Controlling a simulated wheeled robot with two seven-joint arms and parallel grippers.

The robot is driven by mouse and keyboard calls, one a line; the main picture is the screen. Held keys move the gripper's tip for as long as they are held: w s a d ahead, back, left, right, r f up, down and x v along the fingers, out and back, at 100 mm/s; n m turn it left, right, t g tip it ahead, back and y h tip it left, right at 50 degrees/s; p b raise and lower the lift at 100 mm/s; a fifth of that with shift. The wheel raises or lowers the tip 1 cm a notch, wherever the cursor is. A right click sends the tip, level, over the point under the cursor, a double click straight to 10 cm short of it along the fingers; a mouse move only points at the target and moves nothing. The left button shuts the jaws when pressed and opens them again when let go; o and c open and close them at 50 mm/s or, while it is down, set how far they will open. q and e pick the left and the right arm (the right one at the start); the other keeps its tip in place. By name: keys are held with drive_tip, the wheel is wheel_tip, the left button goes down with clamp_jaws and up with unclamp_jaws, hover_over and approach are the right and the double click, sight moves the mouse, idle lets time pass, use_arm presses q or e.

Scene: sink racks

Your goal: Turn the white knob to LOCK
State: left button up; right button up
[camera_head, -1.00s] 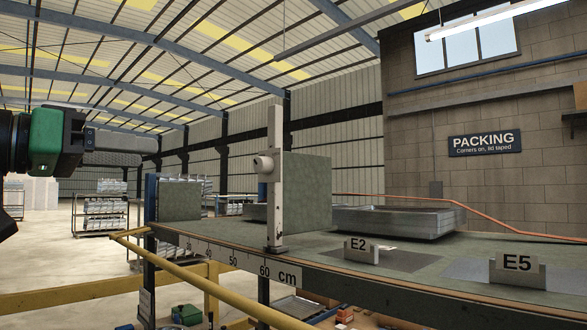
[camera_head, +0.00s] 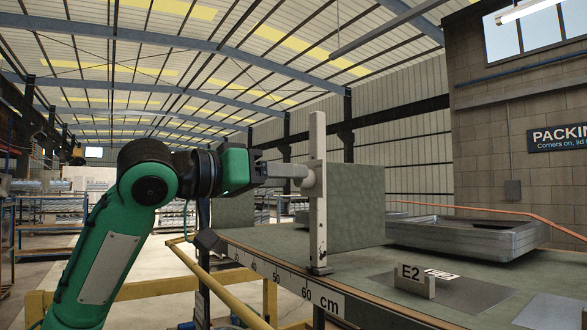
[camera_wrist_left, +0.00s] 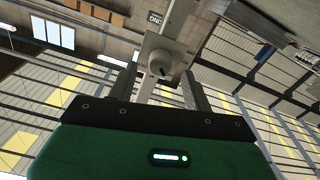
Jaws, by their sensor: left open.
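The white knob (camera_head: 309,180) sits on the side of a pale upright post (camera_head: 318,225) at the bench's edge. In the left wrist view the round knob (camera_wrist_left: 164,63) faces the camera, with a dark mark on its face. My left gripper (camera_head: 298,172) reaches in from the left, level with the knob. In the left wrist view its open fingers (camera_wrist_left: 158,73) stand on either side of the knob, near their tips. I cannot tell whether they touch it. No LOCK marking is readable. My right gripper is not in view.
The bench (camera_head: 370,265) has a centimetre scale along its front edge. A grey-green panel (camera_head: 356,205) stands just behind the post. A yellow rail (camera_head: 215,280) runs below the bench edge.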

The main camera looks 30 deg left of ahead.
sight(309, 182)
use_arm(q)
drive_tip(key=shift+x, duration=1.25)
drive_tip(key=c, duration=1)
drive_tip(key=shift+o, duration=0.2)
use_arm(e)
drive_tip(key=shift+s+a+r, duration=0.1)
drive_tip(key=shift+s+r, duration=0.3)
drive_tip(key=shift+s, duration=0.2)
